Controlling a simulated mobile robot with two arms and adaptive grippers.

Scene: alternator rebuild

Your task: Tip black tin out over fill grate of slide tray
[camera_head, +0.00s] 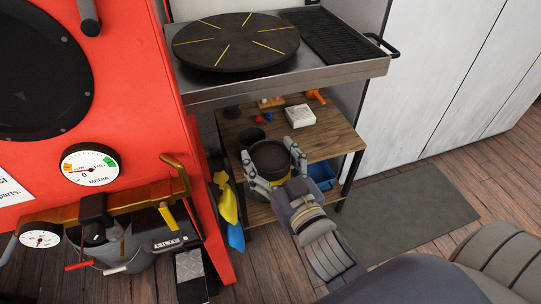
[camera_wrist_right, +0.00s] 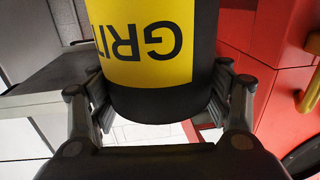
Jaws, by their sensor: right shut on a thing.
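The black tin (camera_head: 270,155) is held in my right gripper (camera_head: 271,167) in front of the wooden shelf. It looks upright with its round top toward the head camera; its contents are too dark to tell. In the right wrist view the tin (camera_wrist_right: 160,106) fills the middle, with a yellow label (camera_wrist_right: 150,50) reading "GRI" upside down, the rest cut off. The fingers press on both sides of it. The grey slide tray (camera_head: 215,95) is above and behind the tin, apart from it. The black ribbed fill grate (camera_head: 340,37) is on its right part. My left gripper is out of view.
A black turntable (camera_head: 235,42) with yellow marks covers the tray's left part. The red cabinet (camera_head: 150,120) stands close on the left. A white box (camera_head: 300,116), an orange item (camera_head: 316,96) and small parts lie on the wooden shelf (camera_head: 335,135). A blue bin (camera_head: 322,174) sits below.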

